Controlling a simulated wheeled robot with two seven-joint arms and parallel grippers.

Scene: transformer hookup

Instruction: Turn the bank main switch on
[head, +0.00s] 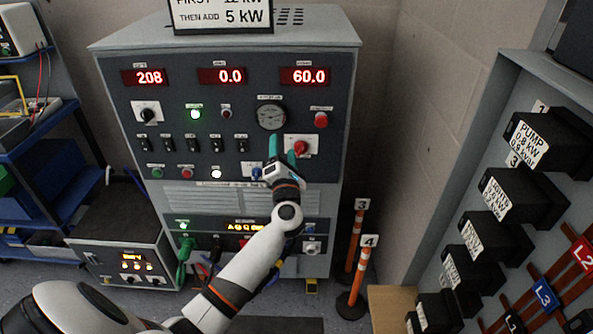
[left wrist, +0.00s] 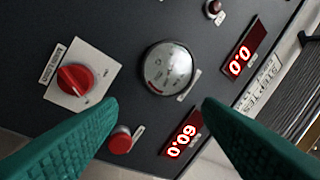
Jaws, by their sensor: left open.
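A red rotary switch (head: 301,147) on a white plate sits on the front of the grey load bank cabinet (head: 350,100). Its label is too small to read. It also shows in the left wrist view (left wrist: 75,78), left of the fingers. My left gripper (head: 284,152) is open and empty in front of the panel, just left of the red switch and below the round gauge (head: 271,116). In the left wrist view the green fingertips (left wrist: 160,108) are apart, with the gauge (left wrist: 167,68) beyond them and nothing between them. My right gripper is not in view.
A red button (head: 321,119) sits above the red switch. Red displays (head: 304,76) and several small toggles (head: 191,144) fill the panel. Orange posts (head: 357,270) stand right of the cabinet. A rack with black boxes (head: 515,195) is at the right.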

